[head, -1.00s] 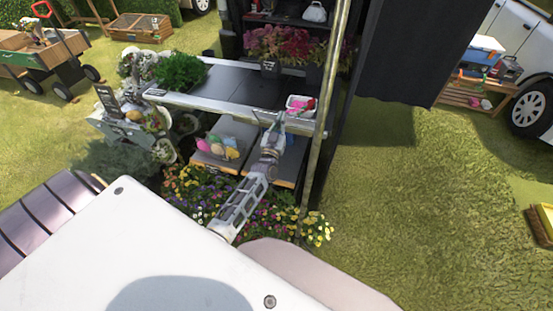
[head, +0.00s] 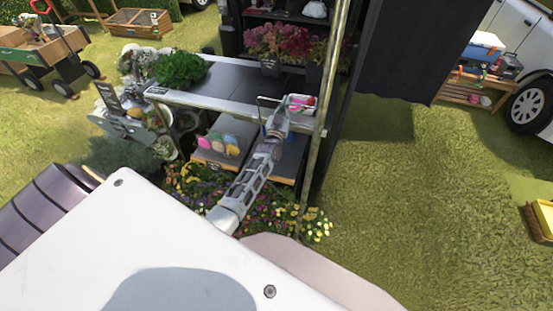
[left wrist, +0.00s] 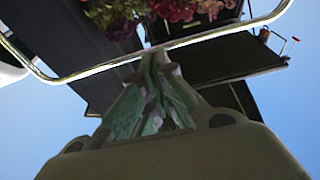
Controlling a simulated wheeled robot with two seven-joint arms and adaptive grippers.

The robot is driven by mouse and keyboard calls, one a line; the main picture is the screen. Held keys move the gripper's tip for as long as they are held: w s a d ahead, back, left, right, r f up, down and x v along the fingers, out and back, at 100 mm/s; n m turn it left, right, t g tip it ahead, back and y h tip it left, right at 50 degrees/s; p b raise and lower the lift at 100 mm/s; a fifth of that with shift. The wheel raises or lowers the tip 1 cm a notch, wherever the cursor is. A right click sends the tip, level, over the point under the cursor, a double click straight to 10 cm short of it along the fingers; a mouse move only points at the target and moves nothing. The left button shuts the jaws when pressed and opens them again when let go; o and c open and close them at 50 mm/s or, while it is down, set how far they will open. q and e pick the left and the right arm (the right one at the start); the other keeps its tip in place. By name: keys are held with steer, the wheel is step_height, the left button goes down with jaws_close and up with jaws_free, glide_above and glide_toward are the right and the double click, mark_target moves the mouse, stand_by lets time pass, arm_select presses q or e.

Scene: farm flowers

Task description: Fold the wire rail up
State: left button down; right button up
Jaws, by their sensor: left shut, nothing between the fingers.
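The wire rail (left wrist: 85,73) is a thin bent metal bar that crosses the upper part of the left wrist view, with rounded corners at both sides. In the head view it shows as a small thin loop (head: 259,98) at the front edge of the dark shelf. My left gripper (head: 277,108) is at the rail, in front of the shelf. In the left wrist view its green-padded fingers (left wrist: 152,58) are closed together, empty, and their tips overlap the bar. I cannot tell whether they touch it. My right gripper is out of view.
The dark shelf (head: 235,85) has a leafy green plant (head: 181,69) at its left end and a pink-filled white tray (head: 300,104) beside my gripper. A pale upright pole (head: 327,95) stands just right. Flowers (head: 190,188) grow below. Open grass lies right.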

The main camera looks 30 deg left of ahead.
arm_select(q)
steer(key=w+a+b, duration=0.1)
steer(key=w+b, duration=0.1)
steer(key=w, duration=0.4)
steer(key=shift+w+a+r+b, duration=0.15)
steer(key=shift+a+r+b, duration=0.1)
steer(key=shift+r+b, duration=0.15)
stand_by(0.4)
